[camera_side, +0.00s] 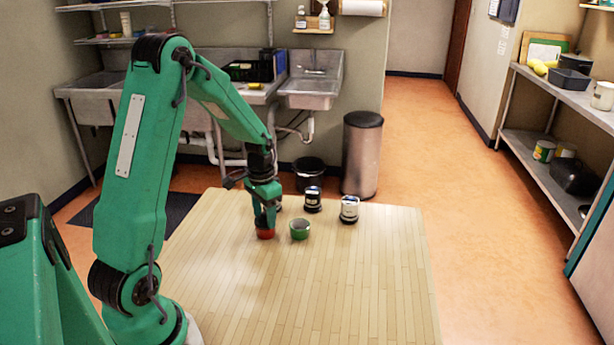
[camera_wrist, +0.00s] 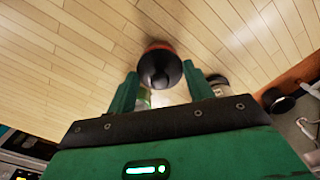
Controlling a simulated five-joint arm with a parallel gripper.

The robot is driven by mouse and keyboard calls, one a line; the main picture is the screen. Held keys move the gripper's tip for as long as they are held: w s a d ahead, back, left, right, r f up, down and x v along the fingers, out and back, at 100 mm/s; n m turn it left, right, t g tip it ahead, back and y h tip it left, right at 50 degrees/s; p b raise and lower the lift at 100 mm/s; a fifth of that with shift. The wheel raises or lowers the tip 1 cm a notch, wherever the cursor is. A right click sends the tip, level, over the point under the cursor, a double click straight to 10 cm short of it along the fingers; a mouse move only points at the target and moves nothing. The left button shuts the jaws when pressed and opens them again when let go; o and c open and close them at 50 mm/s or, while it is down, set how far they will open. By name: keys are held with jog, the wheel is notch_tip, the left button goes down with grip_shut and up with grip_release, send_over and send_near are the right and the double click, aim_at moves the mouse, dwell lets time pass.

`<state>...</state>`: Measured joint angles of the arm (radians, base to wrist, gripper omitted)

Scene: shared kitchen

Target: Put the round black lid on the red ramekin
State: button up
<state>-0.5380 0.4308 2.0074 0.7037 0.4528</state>
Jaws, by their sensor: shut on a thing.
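The red ramekin (camera_side: 265,234) stands on the wooden table, directly below my gripper (camera_side: 266,212) in the side view. In the wrist view only a thin strip of the red ramekin (camera_wrist: 158,45) shows past the lid's far edge. The round black lid (camera_wrist: 160,70) is held between the two green fingers of my gripper (camera_wrist: 161,76), over the ramekin. In the side view the lid is hidden by the fingers. I cannot tell whether the lid touches the ramekin's rim.
A green ramekin (camera_side: 300,230) stands close to the right of the red one. Behind are a dark jar (camera_side: 312,199) and a silver-and-black jar (camera_side: 349,209) near the table's back edge. The front and right of the table (camera_side: 350,285) are clear.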

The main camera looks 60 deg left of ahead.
aim_at(264, 213)
jog(key=shift+f, duration=0.4)
jog(key=o, duration=0.7)
jog(key=shift+c, duration=0.2)
jog(key=shift+r, duration=0.15)
notch_tip(264, 213, up, 11)
dwell(1.2)
dwell(0.4)
